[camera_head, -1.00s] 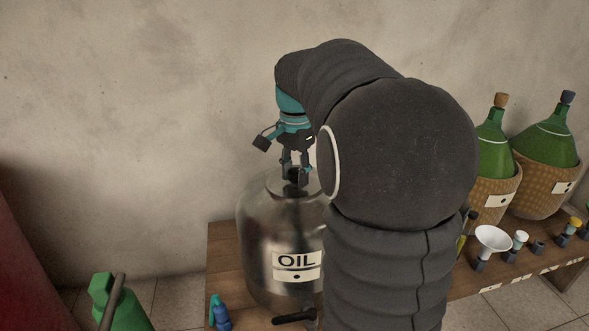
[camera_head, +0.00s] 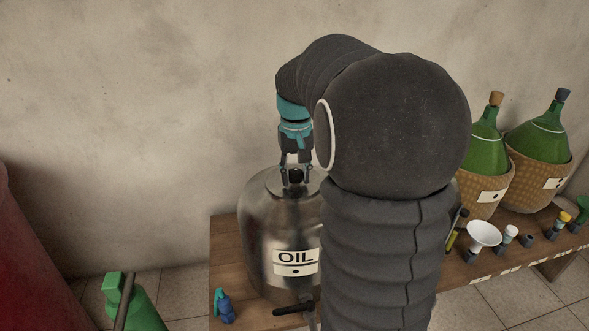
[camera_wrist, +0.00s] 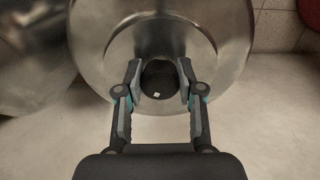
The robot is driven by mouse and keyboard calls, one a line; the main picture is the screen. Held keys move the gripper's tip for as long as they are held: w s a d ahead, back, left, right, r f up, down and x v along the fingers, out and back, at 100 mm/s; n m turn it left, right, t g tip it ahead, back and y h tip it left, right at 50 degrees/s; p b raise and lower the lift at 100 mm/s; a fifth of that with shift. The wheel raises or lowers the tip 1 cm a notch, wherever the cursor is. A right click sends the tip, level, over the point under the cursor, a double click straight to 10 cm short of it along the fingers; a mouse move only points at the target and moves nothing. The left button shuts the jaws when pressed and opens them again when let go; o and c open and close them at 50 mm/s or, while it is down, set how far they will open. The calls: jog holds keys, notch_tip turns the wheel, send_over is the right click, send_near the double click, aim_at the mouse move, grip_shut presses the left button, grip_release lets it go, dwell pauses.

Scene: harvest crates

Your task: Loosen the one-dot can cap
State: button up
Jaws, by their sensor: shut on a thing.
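A shiny metal oil can (camera_head: 265,240) stands on the wooden bench. Its label reads OIL, with one dot below. Its dark cap (camera_head: 296,174) sits on top; in the wrist view the cap (camera_wrist: 160,82) is round and black with a small white mark. My gripper (camera_head: 296,178) points down from above and is shut on the cap. In the wrist view my gripper's fingers (camera_wrist: 160,80) lie on either side of the cap. I cannot tell from the picture whether the cap is loose. My own arm hides the can's right side.
Two green wicker-covered bottles (camera_head: 484,149) stand on the bench (camera_head: 225,265) at right. A white funnel (camera_head: 483,234) and small stoppers lie before them. A blue spray bottle (camera_head: 222,306) is at the bench's left end. A second metal can (camera_wrist: 30,60) shows in the wrist view.

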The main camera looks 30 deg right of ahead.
aim_at(296, 172)
jog(key=n+p, duration=0.1)
jog(key=n, duration=0.4)
jog(key=shift+d+f+n+p, duration=0.1)
jog(key=shift+n+p, duration=0.2)
dwell(0.4)
jog(key=o, duration=1.1)
jog(key=shift+f, duration=0.1)
jog(key=shift+o, duration=0.3)
jog(key=shift+r, duration=0.2)
notch_tip(296, 172, up, 12)
jog(key=shift+f, duration=0.1)
